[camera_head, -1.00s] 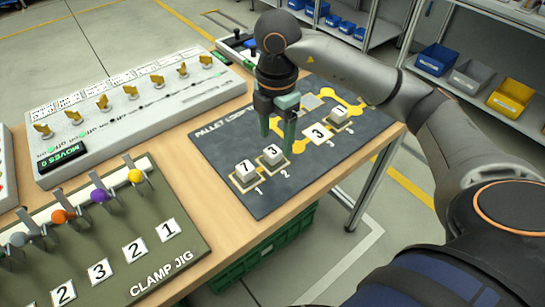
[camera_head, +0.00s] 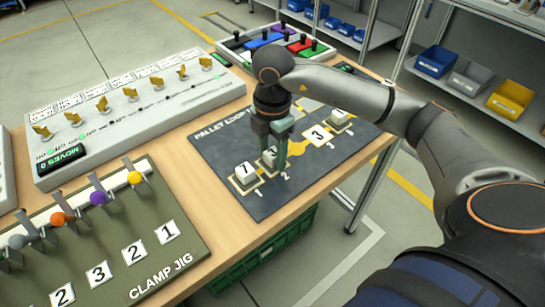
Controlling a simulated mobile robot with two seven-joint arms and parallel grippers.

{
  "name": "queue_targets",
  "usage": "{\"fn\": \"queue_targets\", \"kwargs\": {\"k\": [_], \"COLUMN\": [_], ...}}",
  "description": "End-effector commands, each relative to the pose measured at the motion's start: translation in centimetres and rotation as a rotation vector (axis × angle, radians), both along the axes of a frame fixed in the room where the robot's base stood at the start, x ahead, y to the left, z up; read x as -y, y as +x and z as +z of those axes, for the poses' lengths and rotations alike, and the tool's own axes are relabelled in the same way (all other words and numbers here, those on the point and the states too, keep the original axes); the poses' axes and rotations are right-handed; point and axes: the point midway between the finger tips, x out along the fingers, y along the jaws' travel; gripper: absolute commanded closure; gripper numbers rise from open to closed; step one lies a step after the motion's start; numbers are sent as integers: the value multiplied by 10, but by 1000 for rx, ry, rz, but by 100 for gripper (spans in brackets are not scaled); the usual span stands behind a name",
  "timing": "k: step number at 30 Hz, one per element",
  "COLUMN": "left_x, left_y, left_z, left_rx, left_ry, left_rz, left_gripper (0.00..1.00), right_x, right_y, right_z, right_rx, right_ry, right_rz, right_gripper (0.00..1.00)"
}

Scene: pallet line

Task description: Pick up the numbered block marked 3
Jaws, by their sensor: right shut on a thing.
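The numbered block marked 3 (camera_head: 267,158) stands on its pad on the dark pallet loop board (camera_head: 225,155), partly hidden by my right gripper. My right gripper (camera_head: 273,168) points down over the board, with its green fingers shut around that block. Its number is covered by a finger. A block marked 1 or 7 (camera_head: 246,172) stands on the pad just to the left. My left gripper is not in view.
The clamp jig (camera_head: 115,240) with coloured knobs fills the lower left. A grey switch panel (camera_head: 140,115) with yellow levers stands behind it. A tray with coloured pieces (camera_head: 280,42) lies at the back. Shelves with bins (camera_head: 435,60) stand beyond the table.

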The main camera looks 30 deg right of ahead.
Motion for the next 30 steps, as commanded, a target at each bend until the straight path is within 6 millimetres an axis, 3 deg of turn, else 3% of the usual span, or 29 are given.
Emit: {"fn": "queue_targets", "kwargs": {"k": [1, 11, 23, 29, 30], "left_x": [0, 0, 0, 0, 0], "left_y": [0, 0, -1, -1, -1], "left_z": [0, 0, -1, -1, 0], "left_rx": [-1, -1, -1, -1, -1], "left_ry": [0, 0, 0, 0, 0], "left_rz": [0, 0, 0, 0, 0], "left_gripper": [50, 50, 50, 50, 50], "right_x": [0, 0, 0, 0, 7], "right_y": [0, 0, 1, 1, -3], "right_z": [0, 0, 8, 35, 42], "right_rx": [0, 1, 3, 6, 5], "right_ry": [0, 0, 1, 1, 0], "right_rz": [0, 0, 0, 0, -3], "right_gripper": [64, 100, 100, 100, 100]}}
